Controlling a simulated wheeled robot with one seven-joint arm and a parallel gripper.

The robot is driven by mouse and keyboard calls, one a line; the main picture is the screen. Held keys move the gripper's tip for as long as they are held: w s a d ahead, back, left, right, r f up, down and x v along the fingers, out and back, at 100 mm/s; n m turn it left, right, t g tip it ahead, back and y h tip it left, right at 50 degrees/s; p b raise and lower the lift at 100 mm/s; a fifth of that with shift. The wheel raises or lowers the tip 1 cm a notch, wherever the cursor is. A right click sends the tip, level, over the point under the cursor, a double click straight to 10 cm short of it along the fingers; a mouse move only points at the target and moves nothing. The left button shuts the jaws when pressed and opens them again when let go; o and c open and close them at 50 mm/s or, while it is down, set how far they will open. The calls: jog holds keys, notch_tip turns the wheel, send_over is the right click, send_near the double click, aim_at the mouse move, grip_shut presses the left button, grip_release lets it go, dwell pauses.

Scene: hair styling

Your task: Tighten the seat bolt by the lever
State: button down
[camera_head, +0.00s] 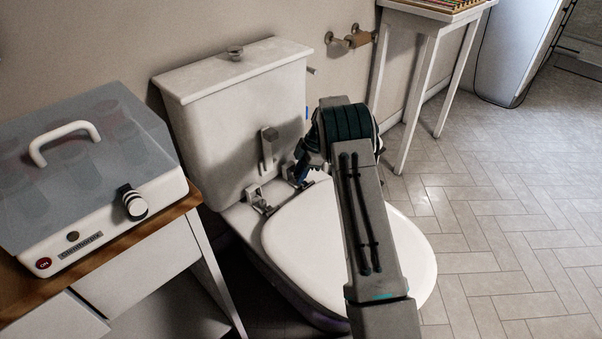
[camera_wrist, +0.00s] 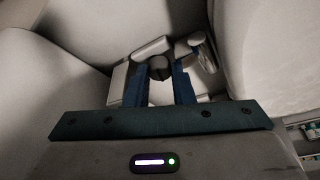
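A white toilet (camera_head: 350,225) has its lid down. One seat hinge with a bolt (camera_head: 262,207) shows at the left rear of the seat. My gripper (camera_head: 301,172) points down at the other rear hinge, which it and my arm partly hide. In the wrist view, the two blue fingers of my gripper (camera_wrist: 160,72) stand apart, with a dark rounded bolt head (camera_wrist: 160,67) between their tips; contact is unclear. Light grey hinge pieces (camera_wrist: 152,47) and a short lever-like part (camera_wrist: 189,48) lie just beyond. A grey upright lever (camera_head: 267,148) is on the tank front.
The toilet tank (camera_head: 230,120) stands close behind the hinges. A small flush handle (camera_head: 312,71) is on its right side. A cabinet with a clear-lidded box (camera_head: 85,160) is at left. A white side table (camera_head: 425,60) stands back right. The tiled floor (camera_head: 500,220) at right is clear.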

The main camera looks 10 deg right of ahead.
jog(key=shift+d+m, duration=0.1)
jog(key=shift+m, duration=0.2)
